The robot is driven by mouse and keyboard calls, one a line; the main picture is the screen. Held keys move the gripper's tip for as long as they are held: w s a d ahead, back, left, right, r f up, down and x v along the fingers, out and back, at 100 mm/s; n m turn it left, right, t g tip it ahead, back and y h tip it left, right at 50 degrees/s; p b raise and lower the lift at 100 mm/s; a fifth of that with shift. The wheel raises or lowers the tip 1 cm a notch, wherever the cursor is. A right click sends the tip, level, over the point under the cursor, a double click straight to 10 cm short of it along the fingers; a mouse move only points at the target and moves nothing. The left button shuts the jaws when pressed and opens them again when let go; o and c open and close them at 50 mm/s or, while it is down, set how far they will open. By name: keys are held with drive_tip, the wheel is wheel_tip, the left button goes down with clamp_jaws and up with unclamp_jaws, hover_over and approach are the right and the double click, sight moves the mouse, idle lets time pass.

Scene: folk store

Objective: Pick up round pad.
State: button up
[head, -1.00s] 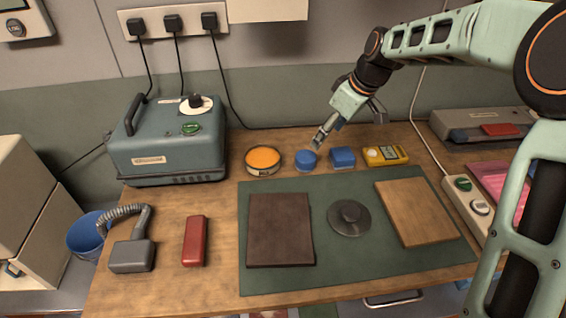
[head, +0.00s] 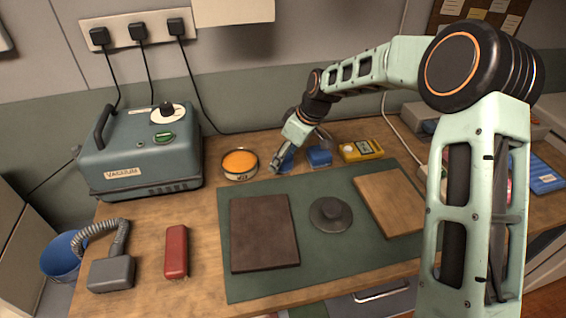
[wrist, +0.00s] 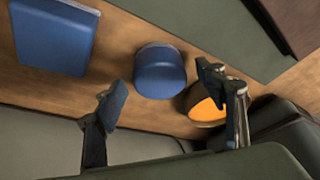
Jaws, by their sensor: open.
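The round pad, a short blue cylinder (head: 287,157), sits on the wooden bench behind the green mat. In the head view my gripper (head: 276,168) partly hides it. In the wrist view the round pad (wrist: 160,72) shows whole, ahead of and between my two open fingers (wrist: 163,88). Nothing is held between the fingers. I cannot tell how much height is left between the fingertips and the pad.
A blue square block (head: 319,156) stands right of the pad, and an orange-filled round tin (head: 239,164) stands left. The green mat (head: 312,261) carries a brown slab, a dark knobbed disc and a tan board. A vacuum box (head: 140,160) stands back left.

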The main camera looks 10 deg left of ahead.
drive_tip(key=shift+a+f, duration=0.2)
drive_tip(key=shift+f, duration=0.25)
drive_tip(key=c, duration=1.3)
